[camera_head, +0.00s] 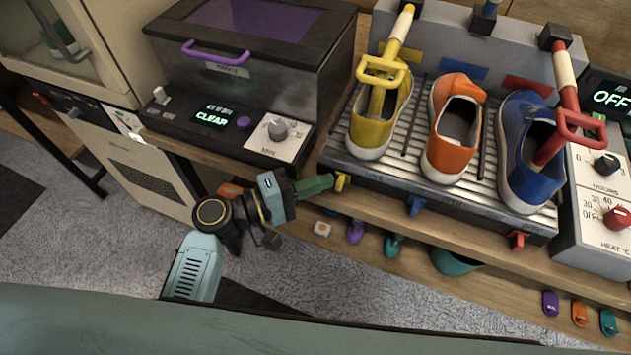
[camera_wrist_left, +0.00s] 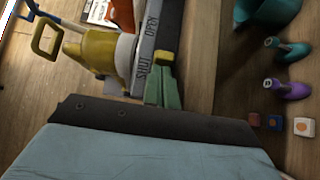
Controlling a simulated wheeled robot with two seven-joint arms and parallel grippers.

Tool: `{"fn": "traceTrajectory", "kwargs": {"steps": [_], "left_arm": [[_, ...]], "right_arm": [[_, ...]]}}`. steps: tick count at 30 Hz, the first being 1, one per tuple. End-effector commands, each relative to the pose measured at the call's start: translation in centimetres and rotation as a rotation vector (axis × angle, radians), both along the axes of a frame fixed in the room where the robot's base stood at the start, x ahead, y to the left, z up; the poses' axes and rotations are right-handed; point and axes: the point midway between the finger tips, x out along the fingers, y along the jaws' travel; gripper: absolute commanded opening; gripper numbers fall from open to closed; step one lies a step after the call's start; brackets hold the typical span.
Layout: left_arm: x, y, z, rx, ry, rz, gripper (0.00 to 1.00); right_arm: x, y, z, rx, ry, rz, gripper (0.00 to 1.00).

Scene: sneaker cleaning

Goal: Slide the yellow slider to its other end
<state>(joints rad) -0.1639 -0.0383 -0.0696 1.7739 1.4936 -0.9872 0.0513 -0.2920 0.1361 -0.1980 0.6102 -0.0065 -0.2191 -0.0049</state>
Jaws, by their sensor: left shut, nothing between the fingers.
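The yellow slider (camera_head: 342,182) sticks out of the front face of the shoe rack (camera_head: 450,208), at its left end below the yellow sneaker (camera_head: 372,137). My left gripper (camera_head: 328,183) comes in from the left with its green fingers shut and empty, its tips right beside the slider. In the left wrist view the shut fingertips (camera_wrist_left: 165,90) are close against the yellow slider (camera_wrist_left: 165,58); I cannot tell for sure whether they touch. The fingers partly cover the slider's base. My right gripper is not in view.
A blue slider (camera_head: 415,206) and a red slider (camera_head: 516,240) sit further right on the rack front. A shelf below holds small purple and teal items (camera_head: 355,231). A dark box with a purple handle (camera_head: 215,60) stands at the left.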

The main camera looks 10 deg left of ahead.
Motion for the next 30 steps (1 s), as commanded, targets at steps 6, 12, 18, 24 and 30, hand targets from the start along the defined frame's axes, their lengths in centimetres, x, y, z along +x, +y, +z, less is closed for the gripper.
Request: {"fn": "traceTrajectory", "kwargs": {"steps": [6,12,18,24,30], "left_arm": [[-0.8,-2.7,0.0,-0.002,-0.001,-0.003,0.0],[-1.4,-5.0,0.0,-0.001,-0.001,-0.002,0.0],[-1.5,-5.3,0.0,-0.002,0.0,-0.007,0.0],[-1.7,-5.1,0.0,-0.002,0.001,-0.01,0.0],[-2.6,-2.8,-0.2,0.002,0.001,-0.015,0.0]], "right_arm": [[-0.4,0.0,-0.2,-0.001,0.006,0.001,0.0],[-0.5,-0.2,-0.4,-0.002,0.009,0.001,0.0],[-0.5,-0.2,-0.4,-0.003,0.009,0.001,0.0],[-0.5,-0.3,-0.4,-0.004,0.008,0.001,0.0],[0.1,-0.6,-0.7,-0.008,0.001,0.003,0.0]]}}
